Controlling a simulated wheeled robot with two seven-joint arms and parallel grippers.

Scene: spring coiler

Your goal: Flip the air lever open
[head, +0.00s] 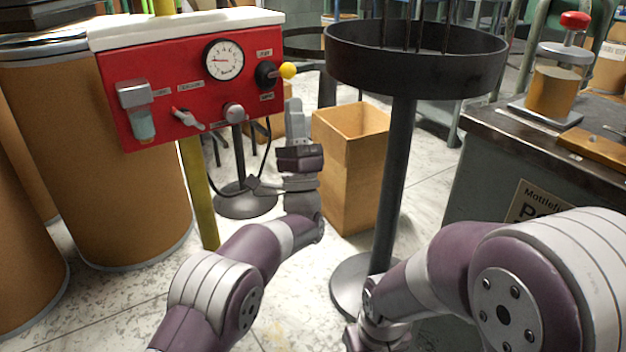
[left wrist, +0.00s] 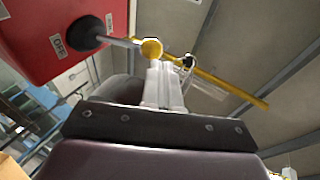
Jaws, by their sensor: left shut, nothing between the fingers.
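The air lever, a short metal rod with a yellow ball knob (head: 288,70), sticks out from a black round hub (head: 266,74) at the right end of the red panel (head: 200,85). Small labels sit above and below the hub. In the left wrist view the knob (left wrist: 151,48) appears just beyond my fingertips, and the label near the hub reads OFF. My left gripper (head: 294,106) is shut and empty, pointing up, a little below the knob in the head view. I cannot tell if it touches the knob. My right arm shows at lower right, but its gripper is not visible.
The panel also carries a gauge (head: 223,59), a silver lever (head: 188,118), a round knob (head: 234,112) and a filter (head: 138,110). An open cardboard box (head: 350,150) and a black round tray on a post (head: 415,75) stand to the right. Brown drums (head: 120,170) stand left.

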